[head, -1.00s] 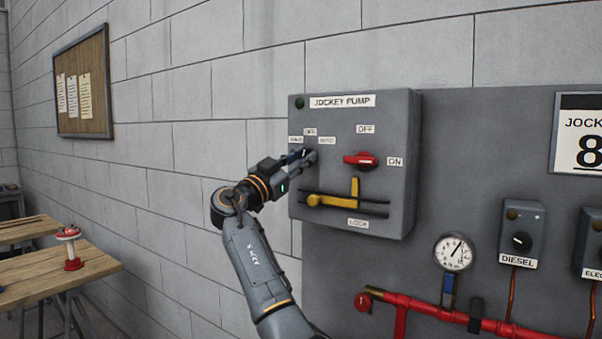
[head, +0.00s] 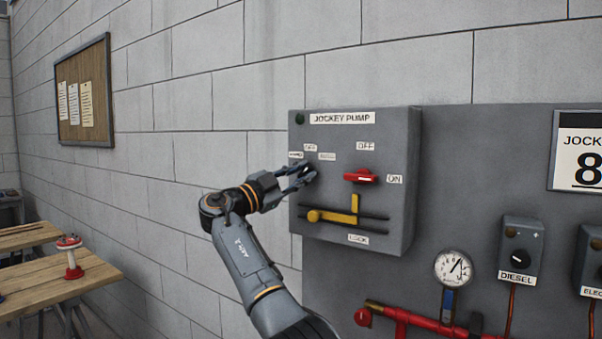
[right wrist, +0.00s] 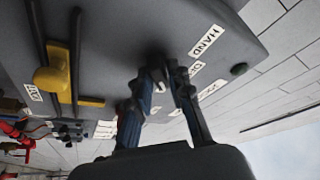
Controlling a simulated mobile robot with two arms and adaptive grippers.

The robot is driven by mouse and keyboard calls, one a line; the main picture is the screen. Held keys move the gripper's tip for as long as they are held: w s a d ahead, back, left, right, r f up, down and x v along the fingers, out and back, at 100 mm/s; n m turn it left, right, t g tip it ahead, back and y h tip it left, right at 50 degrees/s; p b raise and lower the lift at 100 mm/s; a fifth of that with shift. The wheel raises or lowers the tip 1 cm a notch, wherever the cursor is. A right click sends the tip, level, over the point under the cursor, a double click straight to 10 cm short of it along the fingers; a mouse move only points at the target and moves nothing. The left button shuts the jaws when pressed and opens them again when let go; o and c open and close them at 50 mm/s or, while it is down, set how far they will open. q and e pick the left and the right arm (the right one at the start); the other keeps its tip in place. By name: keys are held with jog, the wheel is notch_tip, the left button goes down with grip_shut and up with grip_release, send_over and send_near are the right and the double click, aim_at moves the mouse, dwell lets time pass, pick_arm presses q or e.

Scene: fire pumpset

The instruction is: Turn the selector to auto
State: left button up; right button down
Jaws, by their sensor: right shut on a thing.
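The grey jockey pump panel (head: 400,140) is on the right in the head view. Its selector, a small dark knob (right wrist: 158,76), lies under the HAND (head: 296,155), OFF (head: 310,147) and AUTO (head: 327,156) labels. My right gripper (head: 306,173) is shut on the knob, with one finger on either side. The fingers mostly cover the knob, so I cannot tell which label it points at. In the right wrist view the fingertips meet the panel face beside the HAND label (right wrist: 207,41). My left gripper is not in view.
A red handle (head: 361,176) sits right of the selector, and a yellow lever (head: 340,217) below it. A gauge (head: 453,267), red pipe (head: 430,323) and diesel box (head: 519,247) are at lower right. A wooden table (head: 60,285) is at left.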

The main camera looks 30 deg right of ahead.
jog(key=c, duration=1.3)
grip_release()
jog(key=shift+c, duration=0.2)
jog(key=v, duration=1.2)
jog(key=shift+f, duration=0.15)
